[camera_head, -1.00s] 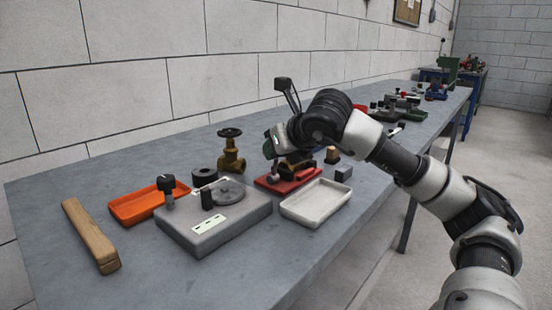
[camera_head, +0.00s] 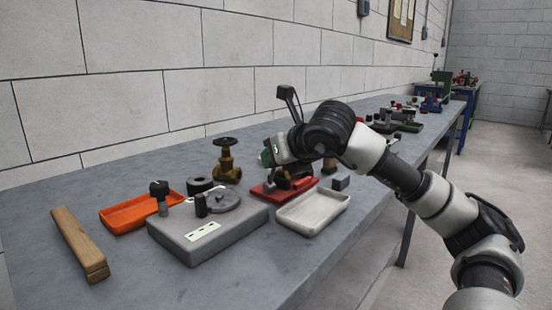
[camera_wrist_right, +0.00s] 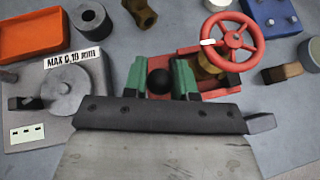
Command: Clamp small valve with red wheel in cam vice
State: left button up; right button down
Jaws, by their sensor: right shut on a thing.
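The red cam vice (camera_head: 265,192) sits on the bench; in the wrist view its red body (camera_wrist_right: 212,88) shows just beyond my right gripper. The small valve with the red wheel (camera_wrist_right: 248,48) is at the vice, its brass body (camera_wrist_right: 207,68) partly under the wheel; whether the jaws press on it I cannot tell. My right gripper (camera_wrist_right: 160,80) has its green fingers shut on a black ball knob (camera_wrist_right: 160,79), which looks like the vice's lever knob. In the head view, the right gripper (camera_head: 268,156) is above the vice and hides much of it. My left gripper is not in view.
A grey plate with a round disc (camera_head: 205,235), a white tray (camera_head: 313,224), an orange tray (camera_head: 125,222), a large brass valve (camera_head: 227,170) and a wooden bar (camera_head: 78,243) surround the vice. The bench front is clear.

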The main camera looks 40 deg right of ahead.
jog(key=c, duration=0.9)
grip_release()
jog(key=v, duration=1.1)
jog(key=shift+f, duration=0.1)
